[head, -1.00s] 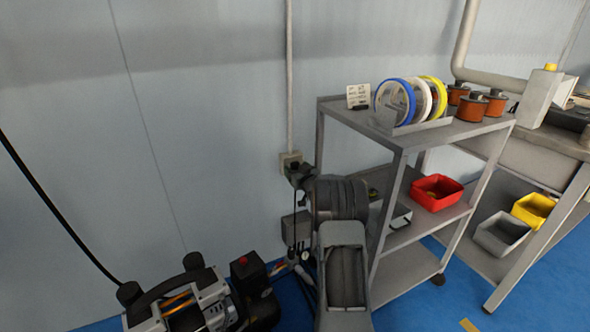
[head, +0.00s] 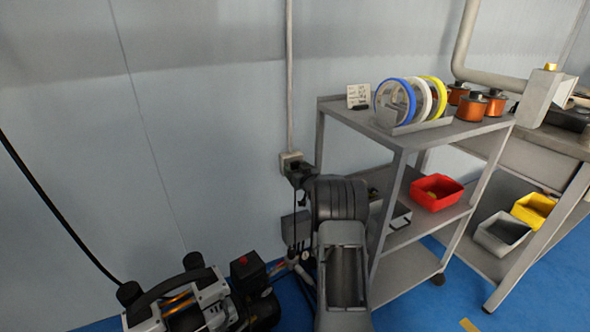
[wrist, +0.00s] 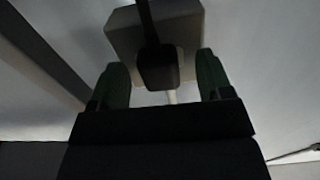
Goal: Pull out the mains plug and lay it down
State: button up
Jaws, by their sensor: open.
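The mains plug (wrist: 158,72) is black and sits at the grey wall socket box (wrist: 188,35) in the wrist view, with its dark cord running off past the box to the top edge. My gripper (wrist: 162,64) is open, with one green finger on each side of the plug. A gap shows between the plug and each finger. In the head view the socket box (head: 290,158) is on the wall below a conduit, and my gripper (head: 297,174) is right at it, hiding the plug. A thin dark cord (head: 295,228) hangs below.
A metal shelf cart (head: 400,140) stands close to the right of my arm, with spools on top and a red bin (head: 436,191). A compressor-like machine (head: 190,300) is on the blue floor at left. A grey box (head: 295,229) is low on the wall.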

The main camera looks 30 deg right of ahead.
grip_shut()
jog(key=shift+s+a, duration=0.2)
jog(key=shift+s, duration=1.25)
jog(key=shift+s+a, duration=0.15)
jog(key=shift+s, duration=1.3)
jog(key=shift+s, duration=0.1)
